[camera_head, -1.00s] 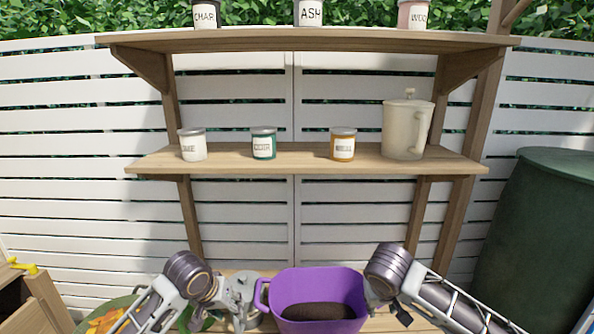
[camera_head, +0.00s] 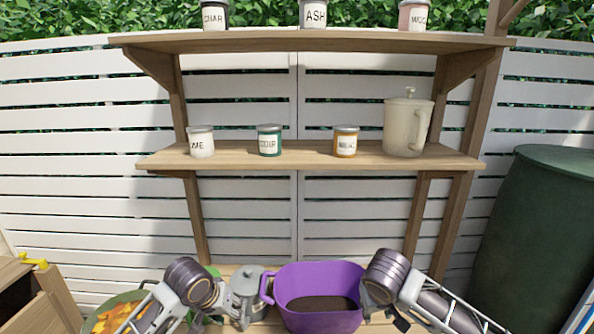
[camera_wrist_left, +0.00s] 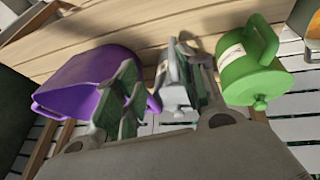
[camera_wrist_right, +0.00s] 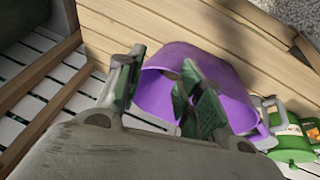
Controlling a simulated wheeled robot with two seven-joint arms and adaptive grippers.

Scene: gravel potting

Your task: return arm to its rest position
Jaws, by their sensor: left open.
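My left gripper (camera_head: 218,308) is at the bottom of the head view, left of a grey lidded pot (camera_head: 247,290). In the left wrist view its fingers (camera_wrist_left: 158,100) are apart and nothing is held between them. My right gripper (camera_head: 382,310) is beside the right side of a purple tub (camera_head: 318,279) holding dark soil. In the right wrist view its fingers (camera_wrist_right: 160,90) are spread, with the purple tub (camera_wrist_right: 180,60) beyond them.
A green lidded pot (camera_wrist_left: 262,72) stands near the left gripper. Jars (camera_head: 269,140) and a cream pitcher (camera_head: 405,126) stand on the middle shelf (camera_head: 310,158). A dark green barrel (camera_head: 535,230) is at right, a wooden crate (camera_head: 50,300) at left.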

